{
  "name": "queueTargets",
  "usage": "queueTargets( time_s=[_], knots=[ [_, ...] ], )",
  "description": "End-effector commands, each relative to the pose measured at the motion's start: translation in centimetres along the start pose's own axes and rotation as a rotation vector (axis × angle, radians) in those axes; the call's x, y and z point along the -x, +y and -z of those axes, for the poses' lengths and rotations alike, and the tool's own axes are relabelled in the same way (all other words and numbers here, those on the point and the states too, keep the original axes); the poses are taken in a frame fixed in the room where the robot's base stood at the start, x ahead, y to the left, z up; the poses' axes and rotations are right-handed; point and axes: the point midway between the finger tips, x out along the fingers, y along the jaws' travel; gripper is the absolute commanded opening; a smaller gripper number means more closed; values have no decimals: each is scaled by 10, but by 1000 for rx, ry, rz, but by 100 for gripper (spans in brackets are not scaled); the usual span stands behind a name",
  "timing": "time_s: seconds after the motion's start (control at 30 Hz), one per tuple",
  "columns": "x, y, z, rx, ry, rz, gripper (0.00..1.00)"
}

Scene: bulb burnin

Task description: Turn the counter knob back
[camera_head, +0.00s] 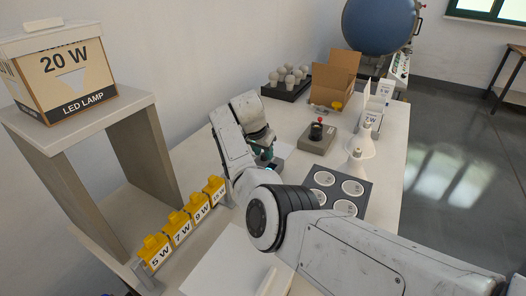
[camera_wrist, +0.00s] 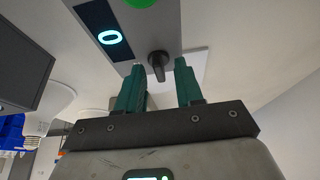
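The dark counter knob (camera_wrist: 158,69) sticks out of a light grey panel (camera_wrist: 172,30) in the wrist view. Beside it on the panel, a dark display (camera_wrist: 109,38) shows a lit 0. My gripper (camera_wrist: 159,64) has two teal fingers, which are apart with nothing held. The knob appears in the gap between the fingertips, near their ends. I cannot tell whether it lies between the fingers in depth. In the head view my gripper (camera_head: 266,156) is low over the table, mostly hidden behind my own arm, and the knob is not visible there.
Yellow holders labelled in watts (camera_head: 182,228) line the table's left edge, near a stand with a 20 W LED lamp box (camera_head: 68,78). A red-knobbed box (camera_head: 317,137), a dark plate with white discs (camera_head: 363,207), a bulb tray (camera_head: 284,92) and an open carton (camera_head: 333,80) occupy the table.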

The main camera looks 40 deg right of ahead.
Motion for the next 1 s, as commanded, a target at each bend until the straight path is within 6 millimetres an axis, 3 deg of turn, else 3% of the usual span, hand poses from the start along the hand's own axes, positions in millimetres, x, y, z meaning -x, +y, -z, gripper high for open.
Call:
queueTargets(
  time_s=[0.17, 0.53, 1.0],
  knots=[
    [0, 0, 0, 0, 0, 0, 34],
    [0, 0, 0, 0, 0, 0, 0],
    [2, 0, 1, 28, 0, 11, 0]
  ],
)
